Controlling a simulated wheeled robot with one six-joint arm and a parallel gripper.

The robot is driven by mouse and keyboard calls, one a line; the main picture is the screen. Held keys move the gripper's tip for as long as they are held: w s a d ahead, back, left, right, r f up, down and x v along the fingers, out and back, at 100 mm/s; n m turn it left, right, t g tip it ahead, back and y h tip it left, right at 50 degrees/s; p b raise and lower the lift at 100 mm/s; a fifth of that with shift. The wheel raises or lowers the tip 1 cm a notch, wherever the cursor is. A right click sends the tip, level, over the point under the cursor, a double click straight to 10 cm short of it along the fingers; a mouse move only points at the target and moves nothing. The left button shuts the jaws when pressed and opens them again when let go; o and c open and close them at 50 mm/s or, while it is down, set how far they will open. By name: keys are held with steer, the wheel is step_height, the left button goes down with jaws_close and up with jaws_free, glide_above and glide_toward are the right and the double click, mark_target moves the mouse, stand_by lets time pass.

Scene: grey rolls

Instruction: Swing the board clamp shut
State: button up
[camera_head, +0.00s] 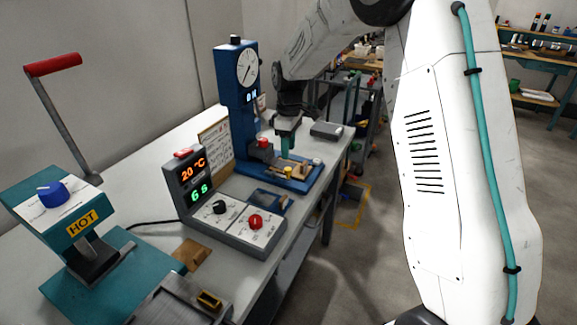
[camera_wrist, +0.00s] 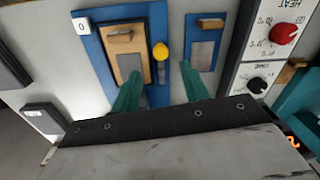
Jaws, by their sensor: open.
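The board clamp shows as a yellow knob (camera_wrist: 160,51) on a short grey lever beside a wooden board (camera_wrist: 119,62). The board carries a grey plate and lies on a blue base (camera_wrist: 92,50). In the head view the yellow knob (camera_head: 288,172) is on the blue base of the press (camera_head: 232,110). My gripper (camera_wrist: 160,72) is open and empty, its two teal fingers apart. The knob shows between and just beyond the fingertips; I cannot tell if they touch it. In the head view my gripper (camera_head: 289,134) hangs above the base, beside the press column.
A small blue tray (camera_wrist: 222,45) lies right of the base in the wrist view. A control box (camera_head: 240,222) with red and black knobs stands nearer. A hot press (camera_head: 78,215) with a red-handled lever is at left. A grey box (camera_head: 326,130) lies behind my gripper.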

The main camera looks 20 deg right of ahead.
mark_target(288, 168)
steer(key=f, duration=0.7)
steer(key=shift+s+a, duration=0.1)
steer(key=shift+s, duration=0.1)
jaws_close()
